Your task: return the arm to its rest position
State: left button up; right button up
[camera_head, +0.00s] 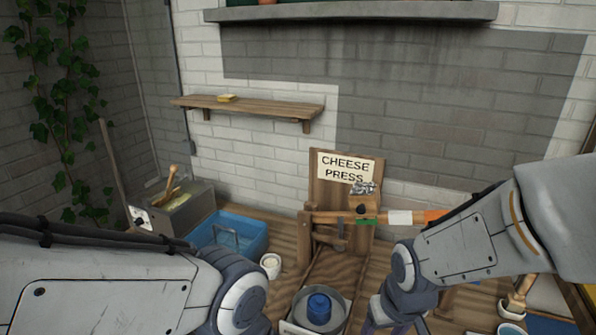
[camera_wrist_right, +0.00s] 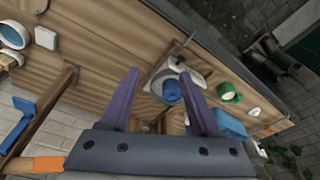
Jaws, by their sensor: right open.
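My right arm (camera_head: 470,240) reaches in from the right in the head view, bent down toward the bench. My right gripper (camera_wrist_right: 159,78) shows two purple fingers spread apart in the right wrist view, with nothing held between them. Beyond the fingers is a blue cylinder (camera_wrist_right: 171,91), apart from them; in the head view it stands in a round grey dish (camera_head: 342,309). My left arm (camera_head: 100,290) crosses the lower left of the head view; its gripper is out of view.
The wooden cheese press (camera_head: 326,190) stands at the back, its lever with an orange end (camera_head: 433,215) close to my right arm. A blue tub (camera_head: 240,228), a white cup (camera_head: 270,264) and a grey box (camera_head: 180,207) are left. A shelf (camera_head: 270,108) is on the wall.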

jog(key=s+a+n+g+b, duration=0.2)
jog(key=s+a+n+b, duration=0.2)
jog(key=s+a, duration=0.6)
jog(key=shift+s+a+r+n+y, duration=0.2)
jog(key=shift+s+n+y, duration=0.1)
jog(key=shift+s+n, duration=0.8)
